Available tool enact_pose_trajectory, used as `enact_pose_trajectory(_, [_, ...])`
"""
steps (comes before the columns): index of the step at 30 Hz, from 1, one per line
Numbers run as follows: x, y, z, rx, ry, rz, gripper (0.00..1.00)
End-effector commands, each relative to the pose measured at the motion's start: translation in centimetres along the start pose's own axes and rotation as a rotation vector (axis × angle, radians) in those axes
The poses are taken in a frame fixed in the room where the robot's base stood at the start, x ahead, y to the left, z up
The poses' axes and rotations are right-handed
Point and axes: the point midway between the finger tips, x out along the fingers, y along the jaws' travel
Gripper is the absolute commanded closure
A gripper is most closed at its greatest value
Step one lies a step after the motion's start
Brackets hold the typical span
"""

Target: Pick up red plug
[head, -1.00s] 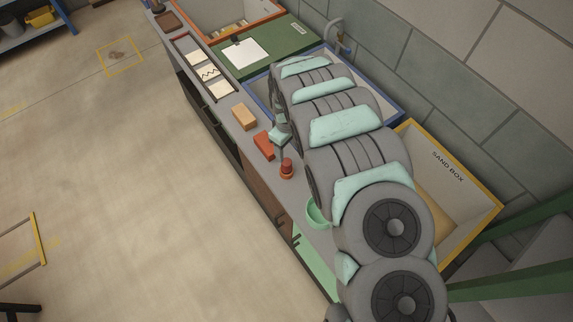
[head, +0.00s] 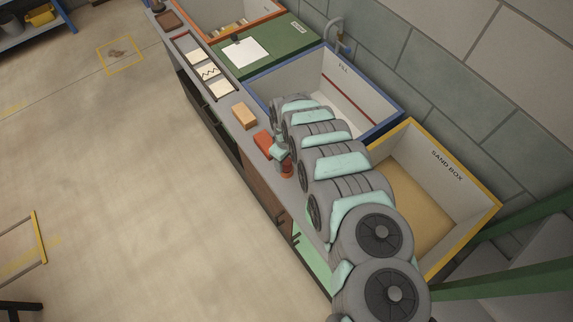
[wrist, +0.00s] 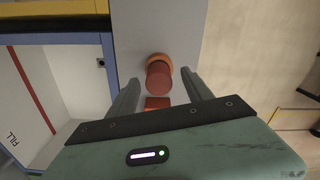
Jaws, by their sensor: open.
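The red plug (head: 286,172) stands upright on the grey ledge, partly covered by my gripper in the head view. In the wrist view the red plug (wrist: 158,76) has a round red top and a wider orange base. My gripper (wrist: 160,80) is open and empty, with one finger to each side of the plug's red top. A gap shows on both sides, so the fingers do not seem to touch it. In the head view my gripper (head: 281,162) points down at the plug; its fingertips are hard to make out.
A red brick (head: 262,139) lies close to the plug; part of it shows between my fingers in the wrist view (wrist: 157,103). A tan brick (head: 244,116) lies further along. A blue-rimmed box (head: 379,129) and a yellow-rimmed sand box (head: 483,205) border the ledge.

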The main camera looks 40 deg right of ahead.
Motion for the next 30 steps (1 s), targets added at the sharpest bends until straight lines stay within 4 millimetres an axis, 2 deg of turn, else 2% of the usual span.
enact_pose_trajectory(11, [0.47, 0.17, -0.05, 0.002, 0.002, 0.003, 0.41])
enact_pose_trajectory(30, [0.5, 0.14, -0.01, 0.002, 0.002, 0.002, 0.93])
